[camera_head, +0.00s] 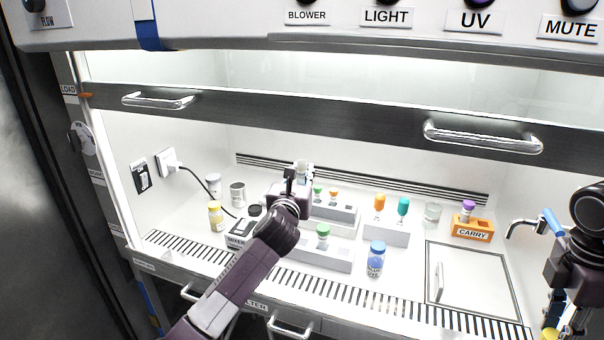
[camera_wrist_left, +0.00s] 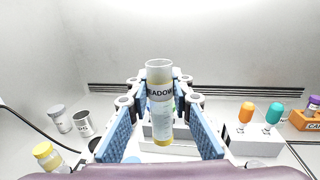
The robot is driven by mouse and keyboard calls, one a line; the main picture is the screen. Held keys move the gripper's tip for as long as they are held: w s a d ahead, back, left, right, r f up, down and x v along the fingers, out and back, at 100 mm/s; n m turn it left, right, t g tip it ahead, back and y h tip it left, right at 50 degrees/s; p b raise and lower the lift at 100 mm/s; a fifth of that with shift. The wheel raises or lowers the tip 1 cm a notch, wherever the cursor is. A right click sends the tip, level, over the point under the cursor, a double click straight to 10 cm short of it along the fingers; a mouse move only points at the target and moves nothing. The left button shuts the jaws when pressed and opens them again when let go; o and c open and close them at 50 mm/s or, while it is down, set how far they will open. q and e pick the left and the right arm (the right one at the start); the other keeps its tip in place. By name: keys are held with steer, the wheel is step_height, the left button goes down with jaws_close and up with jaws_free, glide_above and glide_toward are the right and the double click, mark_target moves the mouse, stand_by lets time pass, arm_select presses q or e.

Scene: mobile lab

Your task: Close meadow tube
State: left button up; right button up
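The meadow tube (camera_wrist_left: 160,105) stands upright between the blue-padded fingers of my left gripper (camera_wrist_left: 161,112) in the left wrist view. Its top is open, without a cap, and its label reads "MEADOW" with the first letter partly hidden.
White racks (camera_head: 389,237) hold tubes with green, orange and teal caps. A blue dye bottle (camera_head: 376,259) stands in front. An orange carry rack (camera_head: 472,231), a beaker (camera_head: 432,215) and a tap (camera_head: 525,228) are to the right. A yellow-capped bottle (camera_head: 216,217) and a mixer (camera_head: 240,236) are left.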

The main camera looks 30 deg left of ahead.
arm_select(q)
jaws_close()
